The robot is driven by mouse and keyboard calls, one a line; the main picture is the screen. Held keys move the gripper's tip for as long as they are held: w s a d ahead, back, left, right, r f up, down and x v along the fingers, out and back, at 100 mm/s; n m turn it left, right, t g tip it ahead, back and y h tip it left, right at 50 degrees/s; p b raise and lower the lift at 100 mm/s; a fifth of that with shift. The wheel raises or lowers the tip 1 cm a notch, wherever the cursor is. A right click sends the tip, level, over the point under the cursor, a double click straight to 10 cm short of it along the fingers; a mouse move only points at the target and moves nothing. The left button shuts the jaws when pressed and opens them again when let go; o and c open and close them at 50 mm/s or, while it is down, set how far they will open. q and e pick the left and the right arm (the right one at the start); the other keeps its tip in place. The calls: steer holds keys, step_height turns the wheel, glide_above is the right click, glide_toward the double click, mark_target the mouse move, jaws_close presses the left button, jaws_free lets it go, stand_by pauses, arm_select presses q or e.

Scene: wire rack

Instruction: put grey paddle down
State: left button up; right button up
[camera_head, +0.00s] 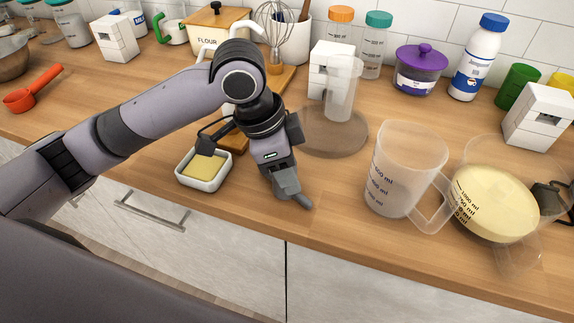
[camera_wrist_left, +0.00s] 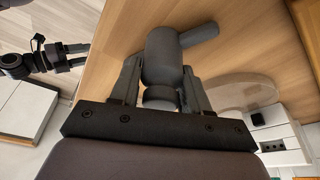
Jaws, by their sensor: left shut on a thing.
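My left gripper (camera_head: 280,172) is over the front part of the wooden counter, pointing down. It is shut on the grey paddle (camera_head: 302,201), of which a short end sticks out beyond the fingers. In the left wrist view the paddle (camera_wrist_left: 166,57) is a thick grey cylinder with a thinner rod to one side, gripped between the two fingers (camera_wrist_left: 160,92). Whether it touches the counter cannot be told. A dark gripper (camera_wrist_left: 75,56), apparently my right one, shows at the left of the wrist view; its opening is unclear.
A butter dish (camera_head: 204,183) stands left of the gripper, and a round translucent board (camera_head: 333,145) with a clear cylinder (camera_head: 342,90) behind it. A measuring jug (camera_head: 405,165) and a clear bowl of yellow content (camera_head: 497,203) stand to the right. Bare counter (camera_head: 335,210) lies between gripper and jug.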

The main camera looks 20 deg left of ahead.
arm_select(q)
steer(key=o, duration=1.1)
steer(key=shift+f, duration=0.1)
steer(key=shift+c, duration=0.2)
steer(key=v, duration=1.2)
steer(key=shift+p, duration=0.35)
steer(key=shift+s, duration=0.1)
